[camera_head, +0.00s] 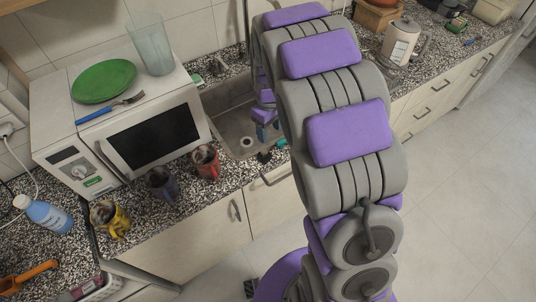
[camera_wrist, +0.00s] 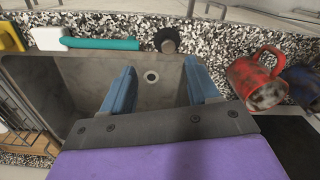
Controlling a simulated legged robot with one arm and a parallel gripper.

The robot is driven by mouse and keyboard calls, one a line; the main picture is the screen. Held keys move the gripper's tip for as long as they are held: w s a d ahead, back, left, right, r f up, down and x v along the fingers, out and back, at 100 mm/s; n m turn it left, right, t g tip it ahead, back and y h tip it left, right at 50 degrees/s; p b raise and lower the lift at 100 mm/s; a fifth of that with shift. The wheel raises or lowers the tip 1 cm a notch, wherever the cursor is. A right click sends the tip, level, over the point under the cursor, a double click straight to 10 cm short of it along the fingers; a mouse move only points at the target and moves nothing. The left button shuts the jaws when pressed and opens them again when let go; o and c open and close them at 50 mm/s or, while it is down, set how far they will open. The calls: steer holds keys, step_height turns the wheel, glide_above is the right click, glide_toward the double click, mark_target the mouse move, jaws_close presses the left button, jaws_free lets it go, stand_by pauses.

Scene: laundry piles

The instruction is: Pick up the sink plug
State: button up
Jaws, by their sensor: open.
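The sink plug (camera_wrist: 167,40) looks like a small dark round piece. It lies on the speckled counter beside the sink rim at the top of the wrist view. In the head view a small dark shape at the sink's front edge appears to be the plug (camera_head: 263,157). My gripper (camera_wrist: 160,66) is open and empty, its two blue fingers apart over the grey sink basin (camera_wrist: 75,85). The plug shows beyond the fingertips, apart from them. The round drain (camera_wrist: 152,76) shows between the fingers. In the head view my arm hides part of the sink.
A teal-handled brush (camera_wrist: 100,44) and a yellow sponge (camera_wrist: 12,36) lie on the counter left of the plug in the wrist view. A red mug (camera_wrist: 257,82) stands to its right, with a blue mug (camera_wrist: 304,82) beyond. A microwave (camera_head: 150,140) stands left of the sink.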

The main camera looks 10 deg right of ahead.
mark_target(265, 151)
steer(key=a+f, duration=0.1)
steer(key=f, duration=0.1)
steer(key=a+f, duration=0.1)
steer(key=f, duration=0.1)
steer(key=a+f+b, duration=0.1)
steer(key=f, duration=0.1)
steer(key=shift+a+f, duration=0.15)
steer(key=shift+f, duration=0.25)
steer(key=d+f, duration=0.1)
steer(key=d+f+b, duration=0.1)
steer(key=f, duration=0.2)
steer(key=shift+d+f+b, duration=0.3)
steer(key=shift+d+b, duration=0.05)
steer(key=shift+d, duration=0.05)
steer(key=shift+s+a+f, duration=0.15)
steer(key=shift+a, duration=0.55)
steer(key=c, duration=0.7)
steer(key=shift+c, duration=0.2)
